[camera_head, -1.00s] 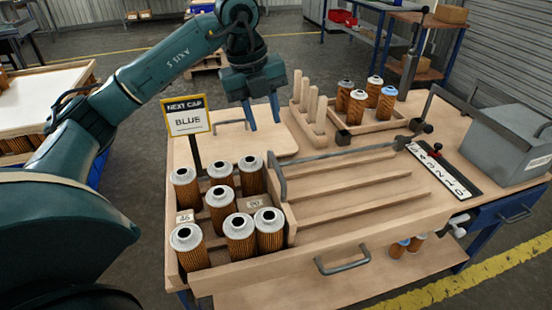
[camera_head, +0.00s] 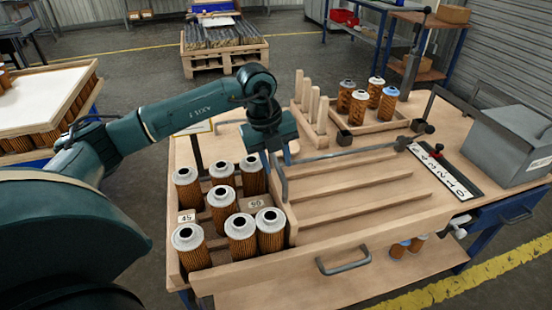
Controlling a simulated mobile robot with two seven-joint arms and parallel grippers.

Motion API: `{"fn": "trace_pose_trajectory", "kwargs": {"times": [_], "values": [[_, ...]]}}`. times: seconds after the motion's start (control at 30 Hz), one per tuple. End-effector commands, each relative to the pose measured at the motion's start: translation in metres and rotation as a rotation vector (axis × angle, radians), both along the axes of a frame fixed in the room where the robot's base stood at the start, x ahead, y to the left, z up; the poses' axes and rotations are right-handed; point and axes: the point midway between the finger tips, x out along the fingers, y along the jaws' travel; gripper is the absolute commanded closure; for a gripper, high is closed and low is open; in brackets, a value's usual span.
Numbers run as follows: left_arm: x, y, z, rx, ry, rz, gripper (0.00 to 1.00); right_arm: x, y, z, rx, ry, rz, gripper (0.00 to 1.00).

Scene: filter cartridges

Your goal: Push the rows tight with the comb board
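My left gripper (camera_head: 276,163) is above the left end of the wooden lane tray (camera_head: 368,222), close to an upright grey handle (camera_head: 282,184). Its fingers look spread and empty; I cannot tell whether they touch the handle. No cartridges stand in the ridged lanes. Several grey-capped cartridges (camera_head: 222,206) stand in rows in the bin left of the lanes, with "45" (camera_head: 186,217) and "90" (camera_head: 256,204) tags among them. A wooden piece with upright pegs (camera_head: 315,108) stands behind; I cannot tell if it is the comb board. My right gripper is not in view.
A small tray (camera_head: 345,136) at the back holds cartridges, one blue-capped. A grey box (camera_head: 508,145) and a numbered strip (camera_head: 446,170) are on the right. A metal rail (camera_head: 345,152) runs behind the lanes. My arm mostly hides the sign.

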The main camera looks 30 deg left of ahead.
Motion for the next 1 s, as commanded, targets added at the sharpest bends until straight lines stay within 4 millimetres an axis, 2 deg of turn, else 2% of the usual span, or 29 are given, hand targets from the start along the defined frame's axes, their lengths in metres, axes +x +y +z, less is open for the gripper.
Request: {"fn": "trace_pose_trajectory", "kwargs": {"times": [0.03, 0.47, 1.0], "values": [[-0.0001, -0.0001, 0.0000, 0.000, 0.000, 0.000, 0.66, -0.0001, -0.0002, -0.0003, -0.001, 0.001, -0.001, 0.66], [-0.0001, 0.0000, 0.0004, 0.000, 0.000, 0.000, 1.00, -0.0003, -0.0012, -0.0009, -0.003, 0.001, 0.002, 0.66], [-0.0040, 0.0039, 0.0000, 0.000, 0.001, 0.001, 1.00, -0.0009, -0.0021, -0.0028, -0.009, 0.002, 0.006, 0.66]]}}
